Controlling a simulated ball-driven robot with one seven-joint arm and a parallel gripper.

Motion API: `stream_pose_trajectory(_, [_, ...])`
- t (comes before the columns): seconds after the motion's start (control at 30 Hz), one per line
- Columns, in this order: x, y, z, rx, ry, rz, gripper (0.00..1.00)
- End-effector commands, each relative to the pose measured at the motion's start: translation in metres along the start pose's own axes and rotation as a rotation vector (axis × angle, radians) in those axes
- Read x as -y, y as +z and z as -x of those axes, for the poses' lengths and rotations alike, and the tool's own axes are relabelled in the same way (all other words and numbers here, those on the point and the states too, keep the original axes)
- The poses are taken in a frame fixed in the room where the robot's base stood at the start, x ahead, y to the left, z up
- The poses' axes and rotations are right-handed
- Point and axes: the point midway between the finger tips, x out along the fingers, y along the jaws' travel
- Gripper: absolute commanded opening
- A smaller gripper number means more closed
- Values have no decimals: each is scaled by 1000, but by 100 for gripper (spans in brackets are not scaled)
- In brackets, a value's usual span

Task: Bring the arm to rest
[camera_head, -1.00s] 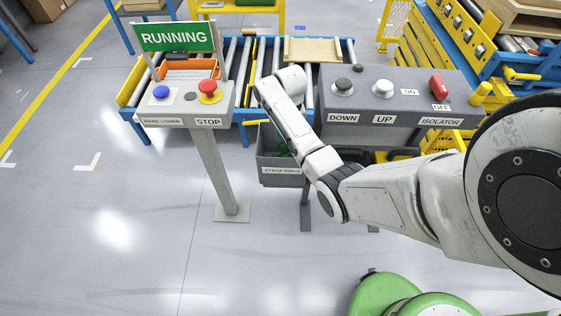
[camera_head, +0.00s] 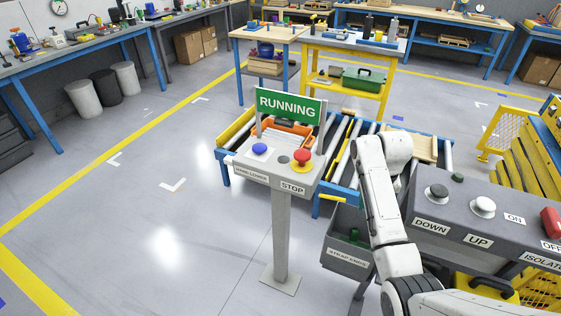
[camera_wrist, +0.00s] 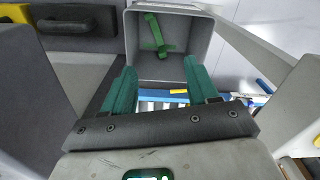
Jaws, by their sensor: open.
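My gripper (camera_wrist: 160,92) shows in the wrist view with its two green fingers spread apart and nothing between them. Beyond the fingertips is a grey bin (camera_wrist: 191,45) with a green strap piece (camera_wrist: 155,35) inside. In the head view my white arm reaches up between the two control panels, and the gripper itself is hidden there. The grey bin (camera_head: 341,265), labelled for strap ends, hangs left of my forearm and is partly covered by it.
Left of my arm stands a pedestal panel (camera_head: 245,172) with a blue button, a red stop button and a green RUNNING sign (camera_head: 289,105). Right of it is a grey DOWN/UP panel (camera_head: 460,214). A roller conveyor (camera_head: 344,160) lies behind. The floor at left is clear.

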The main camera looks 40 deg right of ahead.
Motion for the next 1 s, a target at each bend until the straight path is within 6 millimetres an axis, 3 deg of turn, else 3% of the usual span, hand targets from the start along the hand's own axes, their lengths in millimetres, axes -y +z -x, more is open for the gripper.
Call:
stream_pose_trajectory(0.17, [0,0,0,0,0,0,59])
stream_pose_trajectory(0.27, [13,12,-9,1,-4,35,59])
stream_pose_trajectory(0.33, [31,31,-19,-1,-11,85,59])
stream_pose_trajectory(0.5, [78,105,-49,-14,-29,265,59])
stream_pose_trajectory(0.63, [97,168,-62,-27,-37,410,59])
stream_pose_trajectory(0.8, [99,244,-66,-47,-39,596,59])
stream_pose_trajectory(1.0, [82,303,-55,-75,-31,775,59])
